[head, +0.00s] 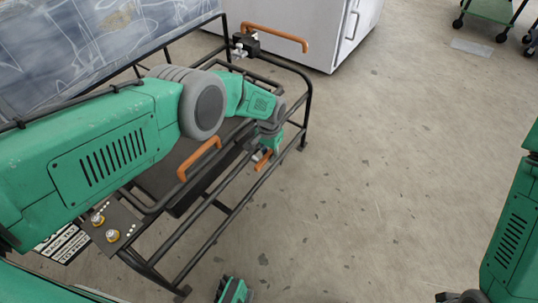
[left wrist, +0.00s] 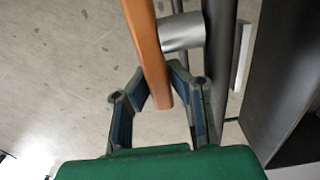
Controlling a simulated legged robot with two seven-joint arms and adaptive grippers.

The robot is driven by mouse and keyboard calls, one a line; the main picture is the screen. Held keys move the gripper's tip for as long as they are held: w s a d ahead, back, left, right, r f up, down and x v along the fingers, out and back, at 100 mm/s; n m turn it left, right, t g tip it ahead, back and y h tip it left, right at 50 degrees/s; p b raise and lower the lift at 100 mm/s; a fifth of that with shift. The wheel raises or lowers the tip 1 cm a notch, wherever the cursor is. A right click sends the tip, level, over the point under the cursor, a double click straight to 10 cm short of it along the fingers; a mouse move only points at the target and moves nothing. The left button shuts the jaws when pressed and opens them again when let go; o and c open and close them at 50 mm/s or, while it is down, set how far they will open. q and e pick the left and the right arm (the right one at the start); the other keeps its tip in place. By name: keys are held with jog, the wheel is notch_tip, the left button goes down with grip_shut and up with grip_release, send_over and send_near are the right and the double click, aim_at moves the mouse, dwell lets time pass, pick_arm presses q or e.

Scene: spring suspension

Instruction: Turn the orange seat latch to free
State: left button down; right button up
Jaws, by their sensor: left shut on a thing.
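The orange seat latch (head: 263,160) is a short bar at the near side rail of the black metal frame (head: 228,210). My left gripper (head: 268,150) is at the latch, shut on it, and partly hides it in the head view. In the left wrist view the orange latch (left wrist: 148,45) runs down between the two fingers of my left gripper (left wrist: 160,85), its lower end showing between them. A grey metal cylinder (left wrist: 182,32) joins the latch's side to dark tubes.
Another orange handle (head: 198,158) stands on the frame, and a longer orange bar (head: 275,38) is at its far end. A label plate with brass fittings (head: 113,235) is at the near left. A white cabinet (head: 300,25) stands behind.

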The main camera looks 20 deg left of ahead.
pick_arm(q)
jog(key=shift+w+r, duration=0.15)
jog(key=shift+w, duration=0.1)
jog(key=c, duration=1.5)
grip_release()
jog(key=shift+d, duration=0.1)
jog(key=shift+s, duration=0.1)
jog(key=shift+s, duration=0.1)
